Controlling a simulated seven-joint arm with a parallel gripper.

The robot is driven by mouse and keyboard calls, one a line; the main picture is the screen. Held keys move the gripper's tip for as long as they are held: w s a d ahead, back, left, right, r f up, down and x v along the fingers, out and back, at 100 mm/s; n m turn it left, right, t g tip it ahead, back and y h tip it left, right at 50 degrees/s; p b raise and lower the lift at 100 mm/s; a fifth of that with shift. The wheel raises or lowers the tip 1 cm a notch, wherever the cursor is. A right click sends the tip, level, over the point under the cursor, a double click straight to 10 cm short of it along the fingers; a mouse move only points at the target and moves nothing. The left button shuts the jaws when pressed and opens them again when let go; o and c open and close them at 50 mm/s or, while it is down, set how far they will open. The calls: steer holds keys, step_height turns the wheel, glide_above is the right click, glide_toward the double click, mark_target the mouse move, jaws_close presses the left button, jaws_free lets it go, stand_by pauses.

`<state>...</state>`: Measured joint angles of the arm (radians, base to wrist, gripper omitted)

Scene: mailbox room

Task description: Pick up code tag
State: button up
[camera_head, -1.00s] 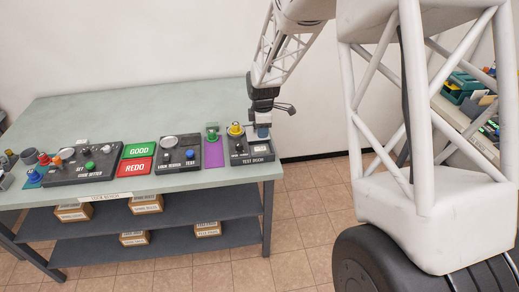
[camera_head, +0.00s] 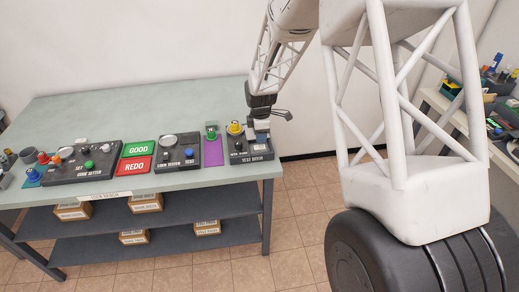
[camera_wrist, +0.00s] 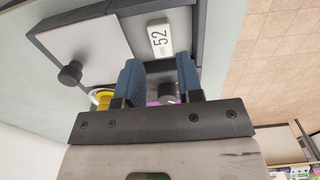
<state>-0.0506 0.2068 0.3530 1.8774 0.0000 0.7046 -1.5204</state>
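A small white code tag (camera_wrist: 160,38) marked "52" shows in the wrist view, on the grey face of a dark-framed unit. In the head view that unit is the black "TEST DOOR" box (camera_head: 250,158) at the right end of the table. My gripper (camera_head: 262,136) is over this box. In the wrist view my gripper (camera_wrist: 158,68) has its two blue fingers apart, with nothing held between them. The tag appears just beyond the fingertips, roughly in line with the gap. Whether the fingers touch the box is unclear.
A yellow knob (camera_head: 235,128) stands close left of my gripper. A white panel with a dark knob (camera_wrist: 70,73) is beside the tag. Left along the table (camera_head: 110,110) are a purple mat (camera_head: 212,154), a code tester, GOOD and REDO pads and a code setter. The table's back is clear.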

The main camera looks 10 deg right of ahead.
mark_target(260, 147)
steer(key=shift+f, duration=0.1)
steer(key=shift+a+f, duration=0.15)
steer(key=shift+f, duration=2.4)
steer(key=c, duration=0.6)
steer(key=shift+o, duration=0.2)
steer(key=shift+r, duration=0.15)
steer(key=shift+r, duration=0.8)
steer(key=shift+s+r, duration=0.2)
steer(key=shift+r, duration=0.7)
steer(key=s+r, duration=0.1)
steer(key=s, duration=1.4)
steer(key=shift+s+d+r, duration=0.2)
steer(key=shift+s+d, duration=0.15)
steer(key=shift+d, duration=0.1)
